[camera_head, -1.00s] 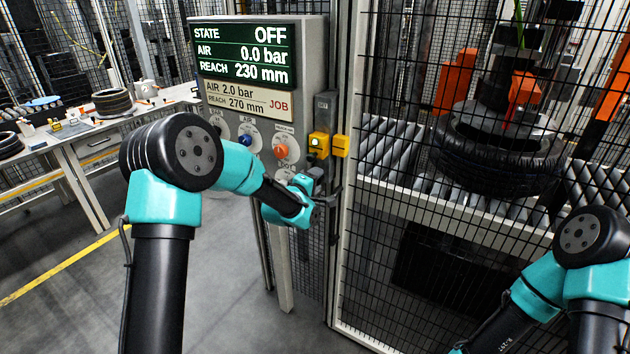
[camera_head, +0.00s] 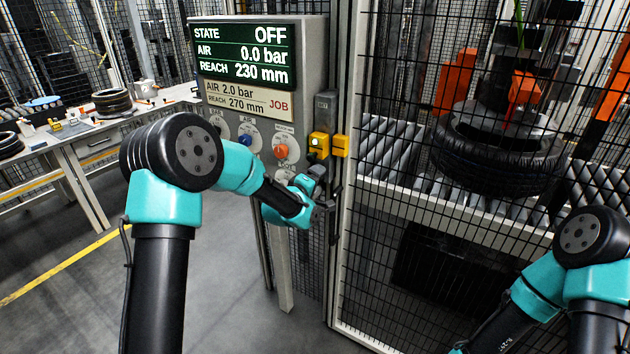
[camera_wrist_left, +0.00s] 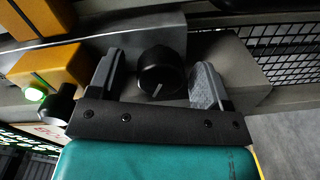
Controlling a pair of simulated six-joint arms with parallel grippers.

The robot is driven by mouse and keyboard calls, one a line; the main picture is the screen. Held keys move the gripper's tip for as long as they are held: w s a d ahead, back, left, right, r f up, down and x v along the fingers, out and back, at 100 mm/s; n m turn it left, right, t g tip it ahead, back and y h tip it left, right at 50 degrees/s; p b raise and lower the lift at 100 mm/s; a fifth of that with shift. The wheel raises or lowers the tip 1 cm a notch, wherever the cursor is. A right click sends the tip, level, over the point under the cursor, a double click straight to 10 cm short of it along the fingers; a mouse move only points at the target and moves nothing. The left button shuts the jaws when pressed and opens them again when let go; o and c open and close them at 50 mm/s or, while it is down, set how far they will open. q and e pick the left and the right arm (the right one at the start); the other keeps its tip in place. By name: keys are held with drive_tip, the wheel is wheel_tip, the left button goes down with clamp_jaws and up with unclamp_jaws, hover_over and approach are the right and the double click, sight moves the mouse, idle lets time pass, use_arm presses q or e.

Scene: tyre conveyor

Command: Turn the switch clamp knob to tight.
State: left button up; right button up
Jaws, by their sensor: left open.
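A dark round knob (camera_wrist_left: 160,72) with a pale pointer line shows in the left wrist view, on a grey housing. My left gripper (camera_wrist_left: 155,80) is open, with one finger on each side of the knob and visible gaps between. In the head view my left gripper (camera_head: 326,203) is at the lower right of the control panel (camera_head: 316,60), and the knob is hidden there. The panel screen (camera_head: 243,55) reads STATE OFF, AIR 0.0 bar, REACH 230 mm. My right arm shows at the lower right, its gripper out of view.
A yellow box (camera_head: 319,144) with a lit green button sits above my left gripper. The panel has a blue knob (camera_head: 245,139) and an orange knob (camera_head: 281,151). A mesh fence (camera_head: 400,235) stands to the right, with a tyre (camera_head: 480,165) on rollers behind it.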

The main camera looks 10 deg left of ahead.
use_arm(q)
drive_tip(key=shift+s, duration=0.15)
drive_tip(key=v, duration=1.7)
drive_tip(key=shift+s+a, duration=0.1)
